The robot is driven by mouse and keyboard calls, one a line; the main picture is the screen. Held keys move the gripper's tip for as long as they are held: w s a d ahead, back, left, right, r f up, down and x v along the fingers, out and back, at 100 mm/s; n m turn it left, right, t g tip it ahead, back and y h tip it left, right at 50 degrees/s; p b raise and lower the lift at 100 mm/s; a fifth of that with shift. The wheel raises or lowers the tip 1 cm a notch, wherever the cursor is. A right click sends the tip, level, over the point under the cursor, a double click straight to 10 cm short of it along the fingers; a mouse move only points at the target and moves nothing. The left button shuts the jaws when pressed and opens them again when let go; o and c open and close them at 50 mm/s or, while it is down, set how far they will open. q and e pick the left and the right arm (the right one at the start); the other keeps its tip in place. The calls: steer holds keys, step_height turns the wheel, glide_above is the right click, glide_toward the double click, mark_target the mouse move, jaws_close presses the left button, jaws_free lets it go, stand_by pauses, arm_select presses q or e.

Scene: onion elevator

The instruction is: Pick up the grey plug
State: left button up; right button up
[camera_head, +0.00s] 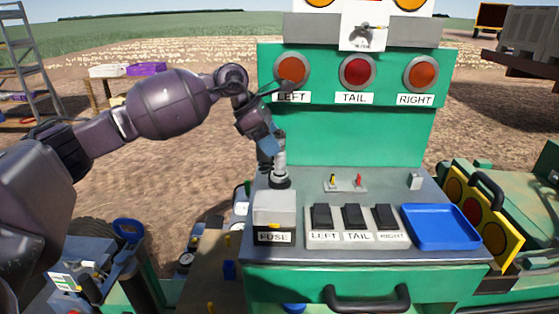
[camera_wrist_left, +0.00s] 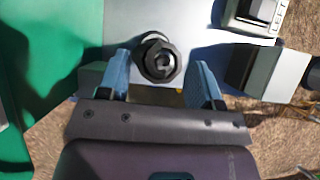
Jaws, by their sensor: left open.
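The grey plug (camera_head: 281,160) stands upright in a black round socket (camera_head: 280,183) on the grey console top, behind the fuse box. In the left wrist view the plug (camera_wrist_left: 158,64) is seen end-on, with dark rings around it. My left gripper (camera_head: 270,148) is at the plug's upper part, partly overlapping it in the head view. It is open; its blue fingers (camera_wrist_left: 163,80) lie to either side of the plug, with gaps on both sides. Whether they are level with the plug's top is hard to tell. My right gripper is out of view.
The fuse box (camera_head: 274,208) stands in front of the plug. Black switches (camera_head: 353,217) and a blue tray (camera_head: 440,227) are to the right. The green panel with lamps (camera_head: 357,71) rises behind. A small toggle plate (camera_head: 345,184) sits right of the plug.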

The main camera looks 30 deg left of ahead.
mark_target(280, 161)
arm_select(q)
steer(key=x, duration=0.2)
steer(key=shift+w+d+f+p, duration=0.15)
steer(key=shift+d+p, duration=0.05)
steer(key=shift+p, duration=0.1)
steer(key=shift+w+d+f, duration=0.15)
steer(key=shift+d+f, duration=0.05)
steer(key=shift+f, duration=0.2)
steer(key=shift+c, duration=0.2)
steer(key=c, duration=1)
steer(key=shift+c, duration=0.2)
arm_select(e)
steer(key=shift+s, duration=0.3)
arm_select(q)
steer(key=shift+r, duration=0.1)
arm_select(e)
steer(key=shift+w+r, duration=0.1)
